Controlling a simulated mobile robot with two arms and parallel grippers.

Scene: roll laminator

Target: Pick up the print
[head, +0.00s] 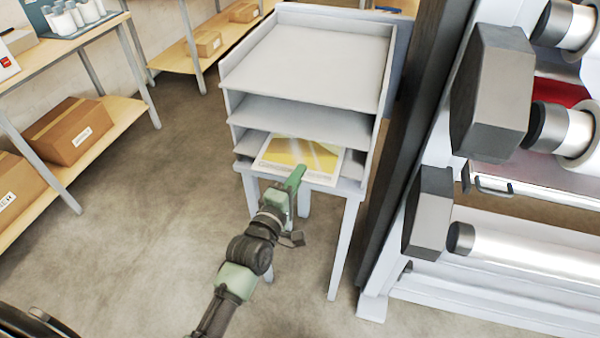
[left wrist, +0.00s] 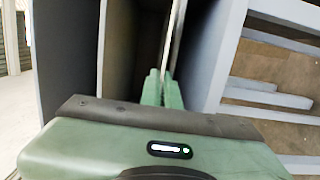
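The print (head: 298,158), a sheet with a yellow picture and pale border, lies in the lowest level of a grey tray rack (head: 302,98). Its front edge sticks out toward me. My left gripper (head: 297,178) is at this front edge, its green fingers level with the sheet. In the left wrist view the fingers (left wrist: 162,88) are close together, with the print's thin pale edge (left wrist: 174,42) running in between them. They look shut on it. The fingers hide a small part of the front edge. My right gripper is in neither view.
The rack stands on a grey table with thin legs (head: 340,245). A large roller machine (head: 520,250) stands close on the right. Shelves with cardboard boxes (head: 70,130) are at the left. The floor (head: 140,230) between is clear.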

